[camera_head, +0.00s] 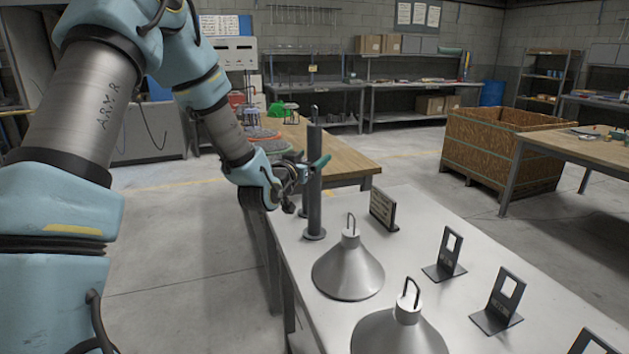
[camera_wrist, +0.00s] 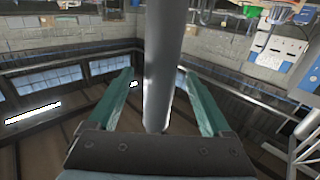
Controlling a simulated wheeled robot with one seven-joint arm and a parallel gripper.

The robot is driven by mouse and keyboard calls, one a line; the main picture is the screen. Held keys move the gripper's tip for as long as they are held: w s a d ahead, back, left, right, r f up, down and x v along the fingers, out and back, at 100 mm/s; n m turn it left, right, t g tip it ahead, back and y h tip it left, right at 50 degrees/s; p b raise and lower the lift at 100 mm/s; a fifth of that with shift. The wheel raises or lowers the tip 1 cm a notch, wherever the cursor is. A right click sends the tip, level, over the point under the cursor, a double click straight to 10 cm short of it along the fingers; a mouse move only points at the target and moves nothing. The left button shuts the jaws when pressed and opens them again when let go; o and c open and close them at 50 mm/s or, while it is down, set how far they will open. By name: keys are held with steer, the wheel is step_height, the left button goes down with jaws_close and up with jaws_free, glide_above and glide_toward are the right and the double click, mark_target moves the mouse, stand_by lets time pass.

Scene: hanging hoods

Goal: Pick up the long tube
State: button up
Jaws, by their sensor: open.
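The long tube (camera_head: 315,190) is a dark grey cylinder with a hook-like loop on top. It stands upright on a round base near the far left corner of the white table. My gripper (camera_head: 318,166) is at its upper part, coming from the left, with a green finger showing beside it. In the wrist view the tube (camera_wrist: 162,60) runs between the two open green fingers, with gaps at both sides.
A small dark sign (camera_head: 383,209) and cone-shaped hoods (camera_head: 348,272) stand on the white table (camera_head: 430,216) near the tube. Several dark upright brackets (camera_head: 446,257) line its right side. A wooden-topped table (camera_head: 345,155) is behind. A large wooden crate (camera_head: 495,150) stands further back right.

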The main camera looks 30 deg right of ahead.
steer(key=shift+x, duration=1)
jaws_close()
steer(key=shift+r, duration=0.1)
stand_by(0.6)
